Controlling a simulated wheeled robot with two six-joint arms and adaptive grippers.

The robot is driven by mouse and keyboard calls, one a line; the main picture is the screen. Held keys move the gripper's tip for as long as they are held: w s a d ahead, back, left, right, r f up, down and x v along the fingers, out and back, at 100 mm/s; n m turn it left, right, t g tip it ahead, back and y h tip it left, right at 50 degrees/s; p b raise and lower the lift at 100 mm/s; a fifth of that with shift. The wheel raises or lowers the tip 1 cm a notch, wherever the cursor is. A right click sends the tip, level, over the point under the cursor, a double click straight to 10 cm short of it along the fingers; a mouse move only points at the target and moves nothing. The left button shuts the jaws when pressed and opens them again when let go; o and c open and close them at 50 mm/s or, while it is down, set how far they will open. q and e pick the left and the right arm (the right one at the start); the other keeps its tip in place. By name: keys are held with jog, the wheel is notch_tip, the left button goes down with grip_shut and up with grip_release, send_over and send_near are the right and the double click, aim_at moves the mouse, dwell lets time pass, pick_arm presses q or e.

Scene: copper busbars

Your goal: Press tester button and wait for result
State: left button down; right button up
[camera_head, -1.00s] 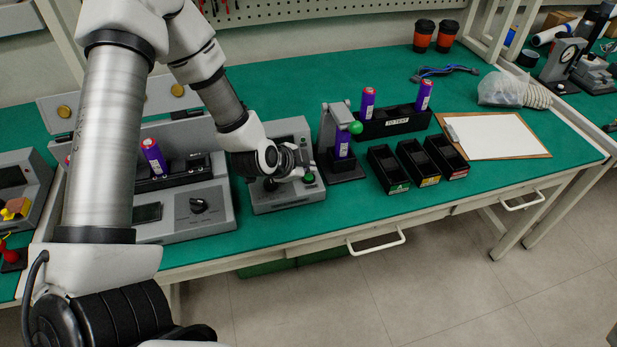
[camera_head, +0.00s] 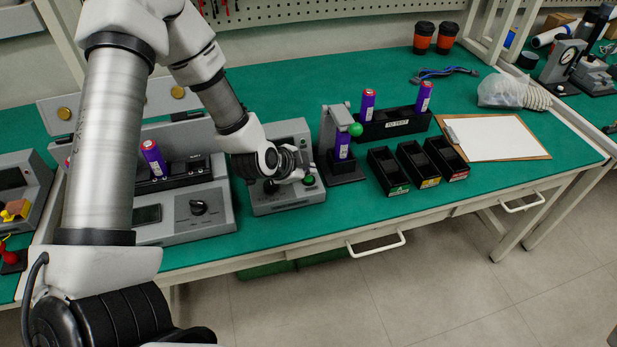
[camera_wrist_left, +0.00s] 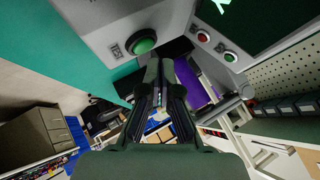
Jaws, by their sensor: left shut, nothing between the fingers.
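The grey tester (camera_head: 289,200) stands on the bench with a round green button (camera_head: 309,180) on its front right. In the left wrist view the green button (camera_wrist_left: 141,43) sits at upper left, beside my finger tips. My left gripper (camera_head: 298,177) is over the tester's front, just left of the button; its fingers are shut and empty in the left wrist view (camera_wrist_left: 160,72). I cannot tell whether it touches the button. The tester's screen (camera_wrist_left: 262,18) shows part of a green mark, cut off by the frame. My right gripper is not in view.
A press stand with a green knob (camera_head: 355,130) holds a purple cell (camera_head: 342,146) right of the tester. Several black bins (camera_head: 388,170) and a TO TEST rack (camera_head: 396,128) lie further right. A larger grey device (camera_head: 187,212) stands left.

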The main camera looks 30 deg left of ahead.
aim_at(307, 180)
pick_arm(q)
jog(key=shift+f, duration=0.2)
jog(key=shift+f, duration=0.25)
jog(key=shift+f+b, duration=0.3)
jog(key=shift+f, duration=0.1)
dwell(0.5)
dwell(0.3)
jog(key=shift+r+p, duration=0.85)
jog(key=shift+p, duration=0.15)
notch_tip(307, 180, up, 5)
jog(key=p, duration=0.5)
